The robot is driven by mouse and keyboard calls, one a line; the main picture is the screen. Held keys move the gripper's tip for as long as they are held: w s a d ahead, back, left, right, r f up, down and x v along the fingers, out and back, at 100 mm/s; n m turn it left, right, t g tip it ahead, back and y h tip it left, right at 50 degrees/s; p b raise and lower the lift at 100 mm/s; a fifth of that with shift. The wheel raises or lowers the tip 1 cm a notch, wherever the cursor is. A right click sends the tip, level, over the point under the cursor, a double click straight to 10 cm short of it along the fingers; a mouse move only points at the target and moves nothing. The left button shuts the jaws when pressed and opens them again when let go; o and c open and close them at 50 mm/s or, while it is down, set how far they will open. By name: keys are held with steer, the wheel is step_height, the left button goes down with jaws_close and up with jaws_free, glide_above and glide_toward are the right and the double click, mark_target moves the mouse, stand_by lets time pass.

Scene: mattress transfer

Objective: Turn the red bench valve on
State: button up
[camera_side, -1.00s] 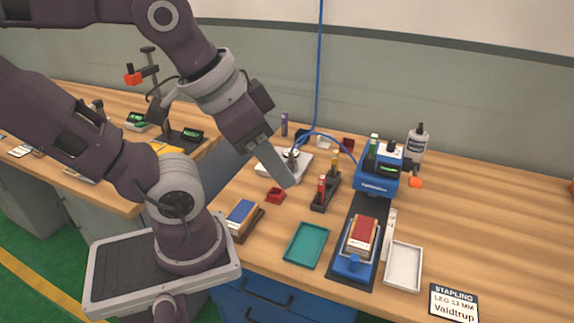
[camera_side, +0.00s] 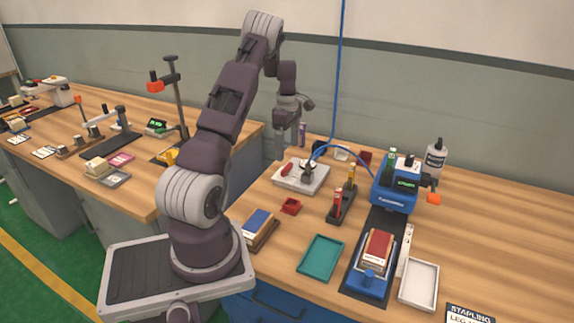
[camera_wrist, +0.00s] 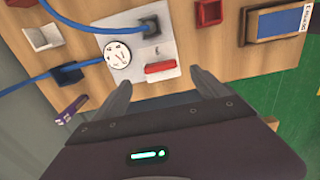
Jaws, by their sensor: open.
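The red bench valve (camera_wrist: 160,67) shows in the wrist view as a red bar handle on a pale plate (camera_wrist: 137,22), beside a round dial gauge (camera_wrist: 118,55). In the side view the red handle (camera_side: 286,170) is small at the left of the plate (camera_side: 313,184). My gripper (camera_wrist: 162,84) is open and empty, its two fingers spread on either side of the handle's line in the wrist view. In the side view my gripper (camera_side: 287,155) hangs near the plate's left back side. I cannot tell whether a fingertip touches anything.
A blue hose (camera_side: 350,150) runs from the plate to the blue stapling machine (camera_side: 394,190). A red bin (camera_side: 291,206), a rack with upright coloured sticks (camera_side: 341,206), and a teal tray (camera_side: 320,258) stand in front. A purple stick (camera_side: 302,135) stands behind the plate.

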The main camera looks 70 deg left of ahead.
mark_target(287, 167)
step_height(287, 167, down, 7)
steer(key=shift+s+a+f, duration=0.1)
steer(key=shift+a+f, duration=0.05)
steer(key=shift+f, duration=0.05)
steer(key=c, duration=1.4)
steer(key=m, duration=0.8)
steer(key=shift+m, duration=0.3)
steer(key=m, duration=0.4)
steer(key=shift+m, duration=2.5)
